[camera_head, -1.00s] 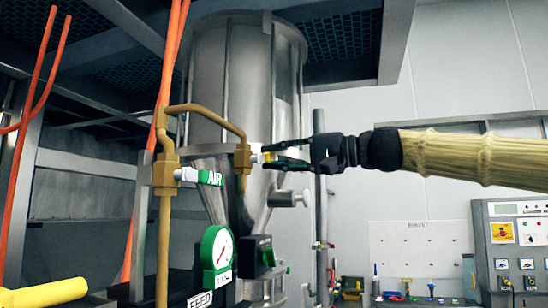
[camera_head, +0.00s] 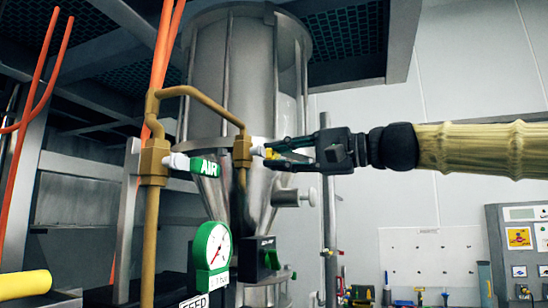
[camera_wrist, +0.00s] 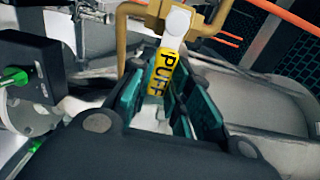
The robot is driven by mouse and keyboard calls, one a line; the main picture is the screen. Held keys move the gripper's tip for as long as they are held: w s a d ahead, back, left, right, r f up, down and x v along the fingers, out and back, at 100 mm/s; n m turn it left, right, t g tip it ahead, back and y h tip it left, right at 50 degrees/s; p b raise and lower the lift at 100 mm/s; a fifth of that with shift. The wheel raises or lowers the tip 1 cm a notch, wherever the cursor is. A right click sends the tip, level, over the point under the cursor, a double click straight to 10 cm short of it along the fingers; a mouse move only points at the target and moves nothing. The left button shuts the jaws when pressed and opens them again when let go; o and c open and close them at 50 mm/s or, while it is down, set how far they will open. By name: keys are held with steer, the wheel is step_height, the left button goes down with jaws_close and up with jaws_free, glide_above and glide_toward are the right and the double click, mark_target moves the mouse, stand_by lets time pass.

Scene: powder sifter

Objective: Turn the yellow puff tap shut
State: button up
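The yellow puff tap handle (camera_wrist: 163,74), marked PUFF, sits between the two fingers of my gripper (camera_wrist: 166,92) in the wrist view. It hangs from a white round hub (camera_wrist: 177,20) on a brass pipe. In the head view, my gripper (camera_head: 286,153) reaches in from the right, level with the yellow handle (camera_head: 272,154) at the end of the brass pipe (camera_head: 200,96). The fingers are spread, one above and one below the handle there. I cannot tell whether either finger touches it.
A green AIR tap (camera_head: 205,167) is left of the puff tap. A green-rimmed gauge (camera_head: 213,247) and black box (camera_head: 262,258) are below. The steel sifter vessel (camera_head: 245,70) stands close behind my gripper. Open room lies to the right.

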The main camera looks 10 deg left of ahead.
steer(key=o, duration=0.4)
steer(key=shift+o, duration=0.2)
steer(key=shift+d, duration=0.15)
steer(key=s+d, duration=0.1)
steer(key=d, duration=1)
steer(key=shift+s+d, duration=0.2)
steer(key=shift+d, duration=0.2)
steer(key=shift+a, duration=0.15)
